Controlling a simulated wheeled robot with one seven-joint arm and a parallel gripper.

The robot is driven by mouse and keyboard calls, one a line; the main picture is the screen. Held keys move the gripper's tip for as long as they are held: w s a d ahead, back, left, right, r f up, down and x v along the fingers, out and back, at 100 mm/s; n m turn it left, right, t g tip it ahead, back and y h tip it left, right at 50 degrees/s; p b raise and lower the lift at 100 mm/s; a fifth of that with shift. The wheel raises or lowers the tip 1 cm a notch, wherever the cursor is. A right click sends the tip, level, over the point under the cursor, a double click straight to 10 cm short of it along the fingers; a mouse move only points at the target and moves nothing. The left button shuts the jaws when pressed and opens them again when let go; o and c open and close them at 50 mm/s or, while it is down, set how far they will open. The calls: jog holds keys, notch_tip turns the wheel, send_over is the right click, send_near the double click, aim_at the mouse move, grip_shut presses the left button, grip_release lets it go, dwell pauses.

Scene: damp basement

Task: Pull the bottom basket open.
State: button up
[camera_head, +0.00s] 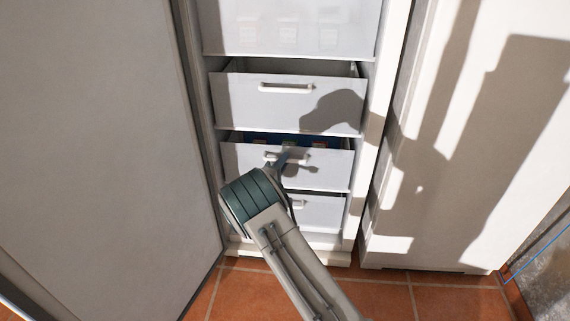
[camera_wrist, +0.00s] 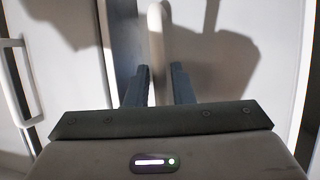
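An open cabinet holds a stack of white, handled baskets. In the head view, the lowest basket (camera_head: 328,211) shows below the others, its handle (camera_head: 300,204) partly visible beside my arm. My gripper (camera_head: 284,158) is at the handle of the basket just above it (camera_head: 335,168), whose coloured contents show over the rim. My arm hides part of both lower baskets.
A higher basket (camera_head: 240,104) has its own handle (camera_head: 287,87), also seen at left in the wrist view (camera_wrist: 20,85). A large door panel (camera_head: 95,130) stands at left. A white panel (camera_head: 440,180) stands at right. Tiled floor (camera_head: 245,292) lies in front.

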jog(key=shift+w+d+r, duration=0.1)
jog(key=shift+w+d, duration=0.15)
jog(key=shift+w, duration=0.25)
grip_shut()
